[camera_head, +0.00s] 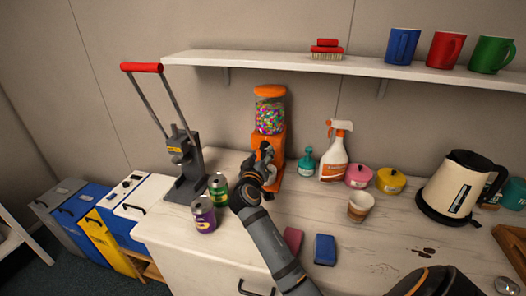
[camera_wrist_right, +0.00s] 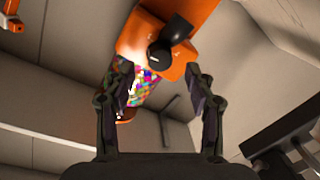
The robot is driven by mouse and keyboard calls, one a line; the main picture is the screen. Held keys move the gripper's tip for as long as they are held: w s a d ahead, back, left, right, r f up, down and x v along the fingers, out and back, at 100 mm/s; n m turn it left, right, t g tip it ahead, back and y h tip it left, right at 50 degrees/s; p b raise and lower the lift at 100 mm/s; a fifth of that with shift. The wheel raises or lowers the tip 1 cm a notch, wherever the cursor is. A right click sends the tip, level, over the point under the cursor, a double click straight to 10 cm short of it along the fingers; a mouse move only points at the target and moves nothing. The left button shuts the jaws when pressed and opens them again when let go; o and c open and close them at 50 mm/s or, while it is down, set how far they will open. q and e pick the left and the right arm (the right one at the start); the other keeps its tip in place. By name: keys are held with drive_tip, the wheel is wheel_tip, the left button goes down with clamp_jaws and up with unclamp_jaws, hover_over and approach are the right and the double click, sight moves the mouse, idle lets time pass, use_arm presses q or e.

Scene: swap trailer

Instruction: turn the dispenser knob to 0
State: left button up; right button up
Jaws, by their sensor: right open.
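The orange candy dispenser (camera_head: 270,110) stands upright on the counter against the wall, its clear globe full of colored candy. In the right wrist view the orange dispenser body (camera_wrist_right: 140,35) fills the upper middle, with its dark knob (camera_wrist_right: 160,54) on the front. My right gripper (camera_head: 266,158) is in front of the dispenser body and hides the knob in the head view. In the wrist view the right gripper (camera_wrist_right: 160,78) is open and empty, its fingers apart on either side below the knob. I cannot read the knob's setting. My left gripper is not in view.
A teal bottle (camera_head: 307,162) and a spray bottle (camera_head: 335,152) stand right of the dispenser. A shelf (camera_head: 290,62) runs above.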

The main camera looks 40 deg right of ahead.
drive_tip(key=v, duration=0.3)
drive_tip(key=shift+s+a+r, duration=0.1)
drive_tip(key=shift+s+a, duration=0.2)
